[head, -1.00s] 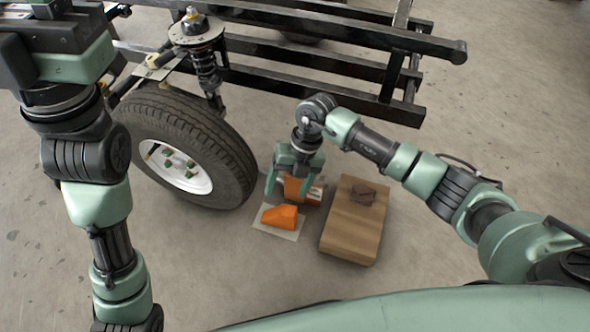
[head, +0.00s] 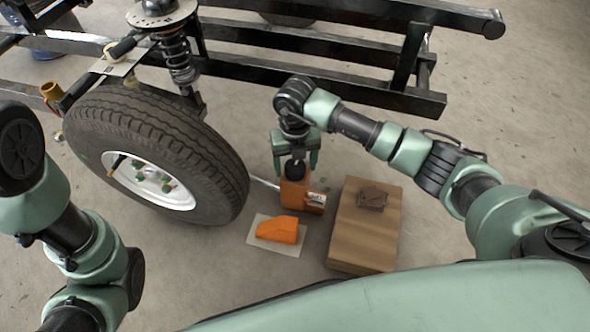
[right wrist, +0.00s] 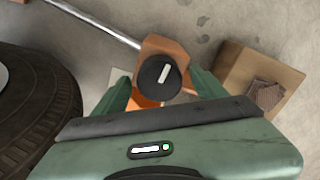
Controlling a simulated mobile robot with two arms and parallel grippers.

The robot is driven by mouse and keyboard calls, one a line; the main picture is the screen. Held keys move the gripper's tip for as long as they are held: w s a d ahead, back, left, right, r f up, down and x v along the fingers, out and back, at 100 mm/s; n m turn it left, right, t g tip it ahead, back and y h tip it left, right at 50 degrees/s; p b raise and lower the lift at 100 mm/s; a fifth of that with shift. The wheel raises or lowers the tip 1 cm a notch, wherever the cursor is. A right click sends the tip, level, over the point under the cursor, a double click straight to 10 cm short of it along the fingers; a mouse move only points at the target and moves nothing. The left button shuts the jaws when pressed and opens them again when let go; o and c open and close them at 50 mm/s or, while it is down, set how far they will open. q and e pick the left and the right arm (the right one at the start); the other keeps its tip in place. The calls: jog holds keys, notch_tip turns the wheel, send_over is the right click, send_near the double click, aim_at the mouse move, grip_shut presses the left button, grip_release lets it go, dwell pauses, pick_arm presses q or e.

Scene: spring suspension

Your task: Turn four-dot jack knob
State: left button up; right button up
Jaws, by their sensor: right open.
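An orange jack (head: 296,196) stands on the floor right of the wheel, with a pale label on its side. Any dots on it are too small to make out. A black round knob (head: 293,171) sits on top of the jack. In the right wrist view the knob (right wrist: 160,77) bears a white bar, tilted slightly right of straight up. My right gripper (head: 295,167) points down over the jack, open, with its fingers on either side of the knob. Contact cannot be told. My left arm shows at the left edge, its gripper out of frame.
A silver rod (right wrist: 100,22) runs from the jack toward the wheel (head: 160,150). An orange wedge block (head: 277,231) lies on a pale sheet. A wooden box (head: 362,235) with a brown piece on top stands right of the jack. Black frame rails (head: 330,85) lie behind.

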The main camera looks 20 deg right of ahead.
jog(key=shift+f, duration=0.4)
jog(key=c, duration=1.4)
jog(key=shift+r, duration=0.1)
